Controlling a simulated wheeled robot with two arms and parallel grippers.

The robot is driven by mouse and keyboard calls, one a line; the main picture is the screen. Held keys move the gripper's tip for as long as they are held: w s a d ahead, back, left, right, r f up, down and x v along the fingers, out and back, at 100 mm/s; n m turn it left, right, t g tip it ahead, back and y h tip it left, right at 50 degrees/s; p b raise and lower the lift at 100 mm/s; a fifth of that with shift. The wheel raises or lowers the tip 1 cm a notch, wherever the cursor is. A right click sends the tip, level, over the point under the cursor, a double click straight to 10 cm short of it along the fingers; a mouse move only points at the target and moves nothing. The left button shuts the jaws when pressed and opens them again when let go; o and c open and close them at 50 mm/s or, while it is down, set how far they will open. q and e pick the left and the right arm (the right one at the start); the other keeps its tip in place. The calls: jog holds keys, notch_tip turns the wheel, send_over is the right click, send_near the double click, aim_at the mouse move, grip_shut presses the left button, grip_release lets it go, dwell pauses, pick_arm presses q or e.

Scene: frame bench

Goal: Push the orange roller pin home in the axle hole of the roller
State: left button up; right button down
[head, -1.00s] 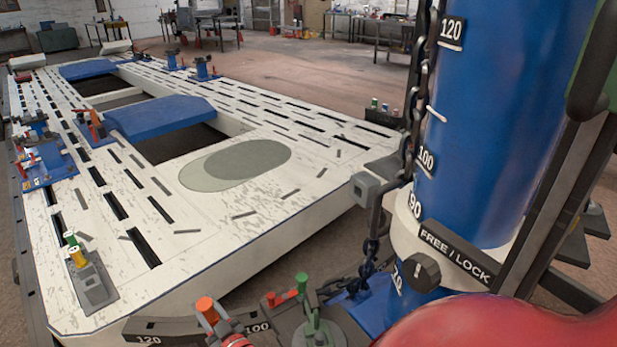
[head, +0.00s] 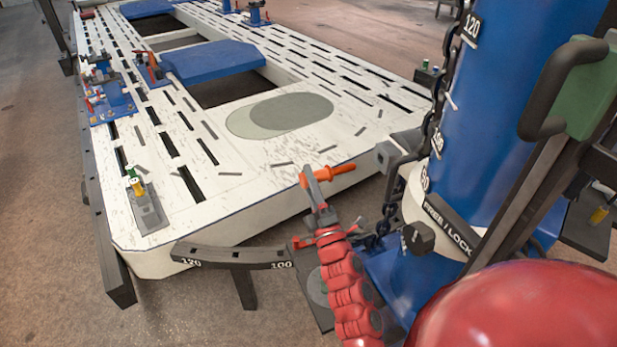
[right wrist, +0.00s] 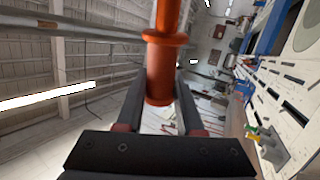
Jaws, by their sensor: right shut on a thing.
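The orange roller pin (head: 325,173) is held by my right gripper (head: 311,180), above the near edge of the white frame bench. The pin lies roughly level in the head view, crosswise to the fingers. In the right wrist view the orange pin (right wrist: 162,65), with a collar, stands between the two dark fingers, clear of any hole. I cannot make out the roller or its axle hole for certain. My left gripper is not in view.
The blue column (head: 490,120) with a hanging chain (head: 447,80) stands to the right of the pin. A grey block (head: 400,147) sits at the bench corner beside it. A dark curved scale bar (head: 235,256) lies below left. The bench top (head: 200,205) nearby is mostly clear.

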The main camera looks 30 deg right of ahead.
aim_at(355, 165)
jog(key=shift+s+a+b, duration=0.1)
jog(key=shift+b, duration=0.35)
jog(key=shift+d+r, duration=0.1)
jog(key=shift+d, duration=0.25)
jog(key=shift+s+d, duration=0.2)
jog(key=shift+d, duration=1.1)
jog(key=shift+s+d, duration=0.15)
jog(key=shift+d, duration=1.15)
jog(key=shift+b, duration=0.7)
jog(key=shift+s+d, duration=0.15)
jog(key=shift+d, duration=0.95)
jog(key=shift+s+d, duration=0.15)
jog(key=shift+d, duration=1.45)
jog(key=shift+s+d+r, duration=0.1)
jog(key=shift+d, duration=0.45)
jog(key=shift+c, duration=2.3)
grip_release()
jog(key=shift+r, duration=0.1)
